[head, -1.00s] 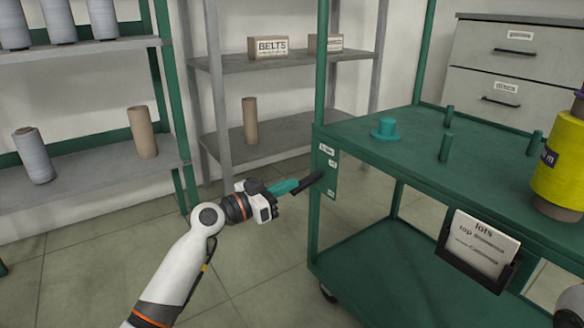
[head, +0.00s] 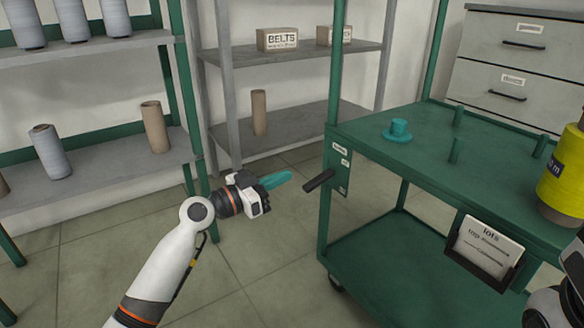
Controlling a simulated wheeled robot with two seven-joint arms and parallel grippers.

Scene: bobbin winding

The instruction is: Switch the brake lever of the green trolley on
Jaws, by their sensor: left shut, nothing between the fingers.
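The green trolley (head: 350,215) stands at the right, with two shelves and upright posts. Its brake lever (head: 319,181) is a short black handle on the label plate (head: 341,168) at the near left corner post. It points out to the left and slightly down. The plate's small labels are too small to read. My left gripper (head: 280,179), with teal fingers, is shut and empty. It is just left of the lever's end, with a small gap in the picture. Part of my right arm shows at the lower right edge; its fingers cannot be made out.
A teal flanged piece (head: 398,131) and green pegs (head: 456,150) are on the trolley top, with a yellow bobbin (head: 564,180) at the right. A card holder (head: 483,247) hangs in front. Shelves with spools (head: 50,152) stand at left. The floor between is clear.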

